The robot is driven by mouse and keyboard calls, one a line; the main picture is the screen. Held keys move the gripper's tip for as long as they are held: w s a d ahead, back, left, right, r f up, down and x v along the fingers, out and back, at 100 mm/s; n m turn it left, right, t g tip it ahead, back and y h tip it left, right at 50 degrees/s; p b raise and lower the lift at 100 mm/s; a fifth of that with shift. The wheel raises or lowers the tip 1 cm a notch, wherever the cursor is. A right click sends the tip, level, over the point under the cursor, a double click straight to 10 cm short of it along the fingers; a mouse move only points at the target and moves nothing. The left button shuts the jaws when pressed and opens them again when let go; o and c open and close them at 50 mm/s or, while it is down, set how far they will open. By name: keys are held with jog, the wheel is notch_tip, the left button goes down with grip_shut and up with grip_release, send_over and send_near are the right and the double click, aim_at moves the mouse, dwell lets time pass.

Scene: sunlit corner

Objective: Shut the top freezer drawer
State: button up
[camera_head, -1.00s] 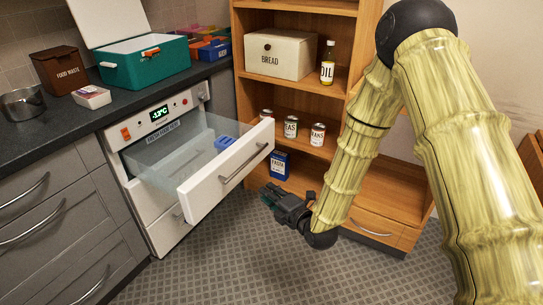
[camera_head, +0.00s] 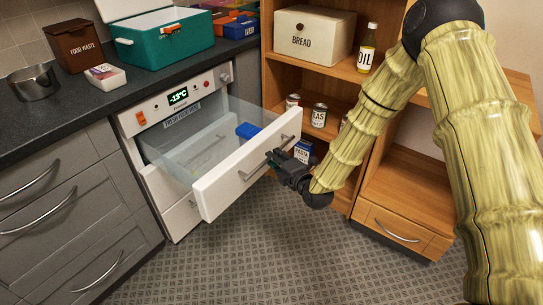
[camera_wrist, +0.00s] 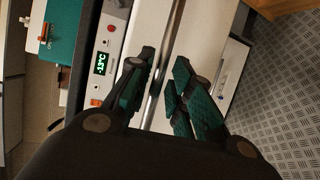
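The top freezer drawer (camera_head: 245,172) stands pulled out of the white freezer, with clear side walls and a white front. Its metal bar handle (camera_head: 257,167) runs across the front. My gripper (camera_head: 277,158) is at the right part of this handle, in front of the drawer front. In the wrist view my gripper (camera_wrist: 162,85) has its fingers apart, and the handle (camera_wrist: 157,84) runs between them. The left finger is close to the bar; I cannot tell whether it touches. A blue item (camera_head: 247,130) sits inside the drawer.
The freezer panel (camera_head: 178,97) reads -13°C. A lower drawer (camera_head: 181,217) sits below, closed. A wooden shelf (camera_head: 340,72) with a bread box (camera_head: 313,35), oil bottle (camera_head: 367,50) and cans stands close behind the arm. Tiled floor (camera_head: 270,250) in front is clear.

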jog(key=shift+x, duration=1.25)
grip_shut()
jog(key=shift+w+a, duration=0.1)
